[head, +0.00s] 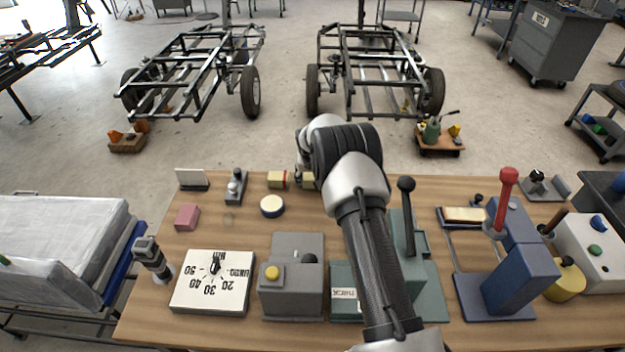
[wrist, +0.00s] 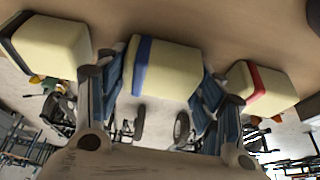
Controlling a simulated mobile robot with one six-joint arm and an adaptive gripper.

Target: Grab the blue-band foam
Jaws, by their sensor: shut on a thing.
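The blue-band foam (wrist: 170,70) is a cream block with a blue stripe near its left end in the wrist view. My gripper (wrist: 161,82) has one finger at each end of it and is shut on it. In the head view my arm hides most of the gripper, and a small part of the foam (head: 308,181) shows left of the arm. I cannot tell whether it touches the table. A red-band foam (wrist: 262,88) sits to the right in the wrist view, and also shows in the head view (head: 278,179). A dark-band foam (wrist: 48,47) sits to the left.
The wooden table (head: 225,230) holds a round cream disc (head: 272,206), a pink block (head: 187,217), a dial box (head: 212,282), a grey box (head: 291,290) and a blue lever press (head: 520,275).

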